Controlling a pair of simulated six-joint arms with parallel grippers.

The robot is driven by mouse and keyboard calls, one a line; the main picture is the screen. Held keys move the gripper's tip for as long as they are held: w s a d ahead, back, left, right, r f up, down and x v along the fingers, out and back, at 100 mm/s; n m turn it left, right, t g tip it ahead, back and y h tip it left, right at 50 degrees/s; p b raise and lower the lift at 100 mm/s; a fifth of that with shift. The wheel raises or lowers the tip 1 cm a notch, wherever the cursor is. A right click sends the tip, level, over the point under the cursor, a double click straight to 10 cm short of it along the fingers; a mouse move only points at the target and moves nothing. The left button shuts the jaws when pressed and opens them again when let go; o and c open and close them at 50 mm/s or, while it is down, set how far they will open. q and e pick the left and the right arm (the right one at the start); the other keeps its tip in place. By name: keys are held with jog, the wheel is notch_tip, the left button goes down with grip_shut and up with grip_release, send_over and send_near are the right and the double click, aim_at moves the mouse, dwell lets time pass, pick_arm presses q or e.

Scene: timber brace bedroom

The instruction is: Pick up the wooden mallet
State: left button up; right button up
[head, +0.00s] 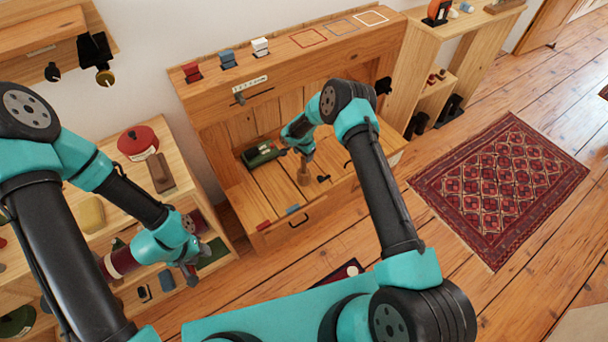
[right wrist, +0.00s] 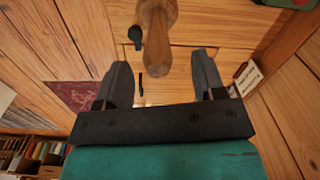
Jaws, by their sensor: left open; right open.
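What looks like the wooden mallet (head: 304,174) stands on the plank surface of the wooden cabinet, partly hidden by my right gripper in the head view. In the right wrist view the mallet (right wrist: 157,22) shows a thick rounded part at the top and a narrower shaft pointing down between the fingers. My right gripper (right wrist: 162,62) is open, with one finger on each side of the shaft and no visible contact. In the head view the right gripper (head: 302,154) is just above the mallet. My left gripper (head: 190,275) is open and empty by the left shelf.
A green object (head: 262,153) lies behind the mallet, and a small black item (head: 323,178) lies to its right. Red, blue and white blocks (head: 228,60) sit on the cabinet's top ledge. A red patterned rug (head: 500,185) lies on open floor at right.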

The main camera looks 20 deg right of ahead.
aim_at(304, 160)
notch_tip(304, 160, down, 5)
jog(key=shift+d+r, duration=0.1)
dwell(0.6)
jog(key=c, duration=1)
jog(key=shift+s+r, duration=0.1)
jog(key=shift+r, duration=1.75)
jog(key=s+a+r, duration=0.1)
jog(key=s+a, duration=0.3)
jog(key=s, duration=1.1)
jog(key=shift+s+a+r, duration=0.15)
jog(key=shift+a, duration=0.05)
